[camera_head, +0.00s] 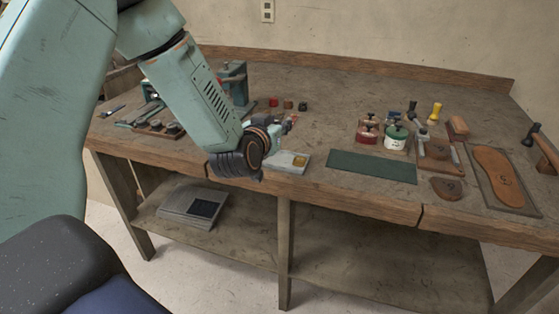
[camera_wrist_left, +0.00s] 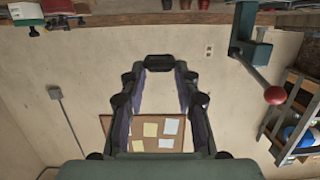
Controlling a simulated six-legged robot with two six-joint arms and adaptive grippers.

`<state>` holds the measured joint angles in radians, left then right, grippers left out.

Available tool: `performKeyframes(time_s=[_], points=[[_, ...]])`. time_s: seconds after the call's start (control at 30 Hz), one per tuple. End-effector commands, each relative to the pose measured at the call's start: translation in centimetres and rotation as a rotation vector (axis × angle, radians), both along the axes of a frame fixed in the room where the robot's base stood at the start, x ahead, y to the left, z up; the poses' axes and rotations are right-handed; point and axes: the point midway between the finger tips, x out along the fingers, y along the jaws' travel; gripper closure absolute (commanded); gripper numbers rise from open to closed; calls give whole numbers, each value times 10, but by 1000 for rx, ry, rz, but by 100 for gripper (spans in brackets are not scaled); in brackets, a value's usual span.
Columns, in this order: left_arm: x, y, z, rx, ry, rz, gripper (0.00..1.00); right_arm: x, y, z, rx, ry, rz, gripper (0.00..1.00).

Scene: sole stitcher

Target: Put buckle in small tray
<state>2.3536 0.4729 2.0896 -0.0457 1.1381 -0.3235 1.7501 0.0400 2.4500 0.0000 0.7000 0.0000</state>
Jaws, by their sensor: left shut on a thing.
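My left gripper (camera_head: 281,128) is above the front part of the workbench, just behind and above a small light grey tray (camera_head: 281,165). It is shut on a small dark piece (camera_wrist_left: 158,61), which shows between the fingertips in the left wrist view. This is probably the buckle, but its shape is too unclear to be sure. The tray lies near the bench's front edge, and a small yellowish patch shows in its right part. My left forearm and wrist hide some of the bench beside the tray. My right gripper is not in view.
A green mat (camera_head: 372,167) lies right of the tray. Red and green-white pots (camera_head: 396,137) stand behind it. Sole-shaped leather pieces (camera_head: 497,176) lie at the right. Small blocks (camera_head: 288,105) sit at the back. A press with a red-ball lever (camera_wrist_left: 258,62) stands at the back left.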

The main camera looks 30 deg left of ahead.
Motion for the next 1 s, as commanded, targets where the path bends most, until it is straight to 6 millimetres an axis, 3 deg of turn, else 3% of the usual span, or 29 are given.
performKeyframes(time_s=[0.33,0.6,0.77,1.0], points=[[-1,0,-4,1,0,3,86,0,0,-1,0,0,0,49],[-1,-1,-46,2,2,2,86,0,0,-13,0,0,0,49],[-1,-1,-59,2,2,2,86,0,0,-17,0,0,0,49],[-1,-1,-93,2,2,2,86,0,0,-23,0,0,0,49]])
